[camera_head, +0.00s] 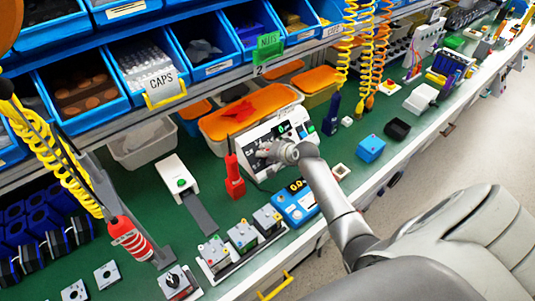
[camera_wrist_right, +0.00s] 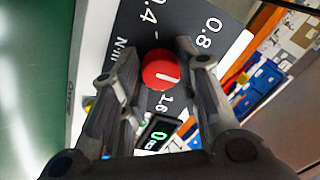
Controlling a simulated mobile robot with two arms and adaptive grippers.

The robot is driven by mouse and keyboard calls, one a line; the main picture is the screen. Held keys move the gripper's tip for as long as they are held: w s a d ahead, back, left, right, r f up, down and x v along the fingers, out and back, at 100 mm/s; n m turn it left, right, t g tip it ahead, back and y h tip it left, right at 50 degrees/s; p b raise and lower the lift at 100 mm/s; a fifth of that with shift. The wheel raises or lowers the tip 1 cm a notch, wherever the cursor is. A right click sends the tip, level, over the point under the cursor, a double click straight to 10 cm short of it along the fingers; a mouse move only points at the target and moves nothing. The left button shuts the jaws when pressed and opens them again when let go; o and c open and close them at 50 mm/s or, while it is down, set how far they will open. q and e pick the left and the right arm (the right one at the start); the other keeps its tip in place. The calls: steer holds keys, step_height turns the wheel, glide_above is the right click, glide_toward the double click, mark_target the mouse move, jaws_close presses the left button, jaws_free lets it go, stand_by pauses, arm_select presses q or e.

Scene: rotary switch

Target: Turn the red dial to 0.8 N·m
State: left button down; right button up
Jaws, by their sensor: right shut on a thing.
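The red dial (camera_wrist_right: 160,70) sits on a dark panel face, with a white pointer mark on its right half, on the side between 0.8 and 1.6. The 0.8 label (camera_wrist_right: 208,32) is at its upper right; 0.4 is above and 1.6 below. My right gripper (camera_wrist_right: 157,68) has a finger on each side of the dial and is shut on it. In the head view my right gripper (camera_head: 266,151) is at the white-edged control panel (camera_head: 288,128) and hides the dial. My left gripper is not in view.
A small screen (camera_wrist_right: 158,134) with a green digit is beside the dial. A red tool (camera_head: 234,178) stands left of the panel. A blue device with a yellow display (camera_head: 294,206) is in front, below my right arm. Blue bins (camera_head: 80,85) line the shelf behind.

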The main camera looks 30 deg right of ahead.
steer(key=n, duration=0.3)
steer(key=n+b, duration=0.1)
steer(key=n, duration=0.1)
steer(key=shift+s+d+f+n+y, duration=0.1)
steer(key=shift+f+n+y, duration=0.1)
steer(key=shift+n+y, duration=0.15)
steer(key=n+b, duration=0.2)
steer(key=n, duration=0.3)
steer(key=shift+n+g, duration=0.3)
steer(key=shift+n, duration=0.05)
steer(key=o, duration=1)
steer(key=shift+r, duration=0.1)
steer(key=shift+d+r, duration=0.1)
steer(key=v, duration=1.1)
steer(key=shift+s+d+r, duration=0.1)
steer(key=shift+s+r, duration=0.15)
steer(key=shift+s, duration=0.05)
